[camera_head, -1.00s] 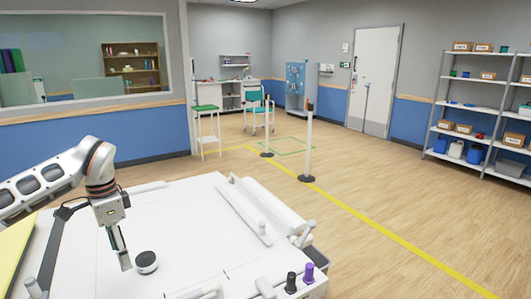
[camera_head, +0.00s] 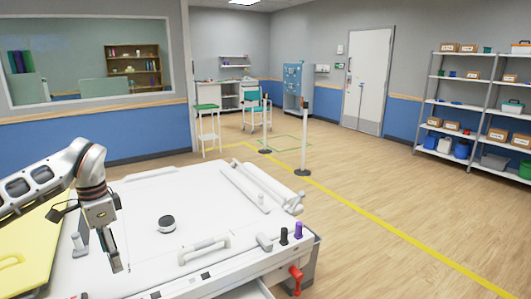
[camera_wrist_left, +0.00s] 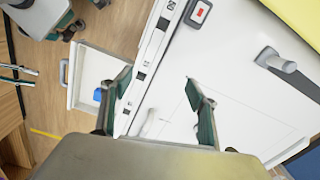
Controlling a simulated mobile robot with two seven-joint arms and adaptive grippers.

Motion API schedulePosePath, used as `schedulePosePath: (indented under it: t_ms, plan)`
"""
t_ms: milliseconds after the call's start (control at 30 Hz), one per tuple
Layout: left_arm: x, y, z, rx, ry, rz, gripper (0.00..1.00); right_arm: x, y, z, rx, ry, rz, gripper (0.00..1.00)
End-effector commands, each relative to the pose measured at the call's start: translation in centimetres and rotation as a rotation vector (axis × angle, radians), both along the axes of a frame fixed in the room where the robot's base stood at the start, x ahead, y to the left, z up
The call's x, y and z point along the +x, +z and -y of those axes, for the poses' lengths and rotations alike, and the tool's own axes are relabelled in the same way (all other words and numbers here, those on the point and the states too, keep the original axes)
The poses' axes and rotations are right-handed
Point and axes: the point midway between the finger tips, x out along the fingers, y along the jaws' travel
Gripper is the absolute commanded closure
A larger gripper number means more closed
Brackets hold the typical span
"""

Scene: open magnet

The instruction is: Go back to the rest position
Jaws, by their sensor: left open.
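My left gripper (camera_head: 117,258) hangs fingers-down at the front left of the white magnet unit's top (camera_head: 190,188). In the left wrist view its two green-padded fingers (camera_wrist_left: 160,95) are spread apart with nothing between them. A dark-topped round puck (camera_head: 167,224) rests on the white top, to the right of the gripper and apart from it. My right gripper is not in view.
A handle (camera_head: 204,250), black knob (camera_head: 284,236), purple knob (camera_head: 298,230) and red valve (camera_head: 296,280) line the unit's front. A yellow panel (camera_head: 28,250) lies at left. In the wrist view an open white drawer (camera_wrist_left: 88,72) holds something blue. Floor at right is clear.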

Motion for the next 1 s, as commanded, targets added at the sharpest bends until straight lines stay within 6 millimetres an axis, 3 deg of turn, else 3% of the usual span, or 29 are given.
schedulePosePath:
  t_ms: [33,167,467,700,900,1000]
  plan:
    - [-0.4,0.2,-2.5,0.009,0.043,0.003,0.4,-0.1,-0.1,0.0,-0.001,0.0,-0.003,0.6]
    - [-1.5,0.4,-6.8,0.025,0.115,0.002,0.4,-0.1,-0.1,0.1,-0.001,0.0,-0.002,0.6]
    - [-3.1,-6.8,0.3,-0.216,-0.303,0.012,0.4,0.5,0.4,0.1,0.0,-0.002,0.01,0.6]
    - [-6.0,-12.1,8.4,-0.529,-0.658,0.156,0.4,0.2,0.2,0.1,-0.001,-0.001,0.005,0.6]
    - [-8.5,-13.8,15.0,-0.793,-0.836,0.434,0.4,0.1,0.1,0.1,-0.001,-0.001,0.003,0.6]
    - [-9.2,-13.8,17.0,-0.877,-0.855,0.603,0.4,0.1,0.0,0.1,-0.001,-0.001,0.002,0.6]
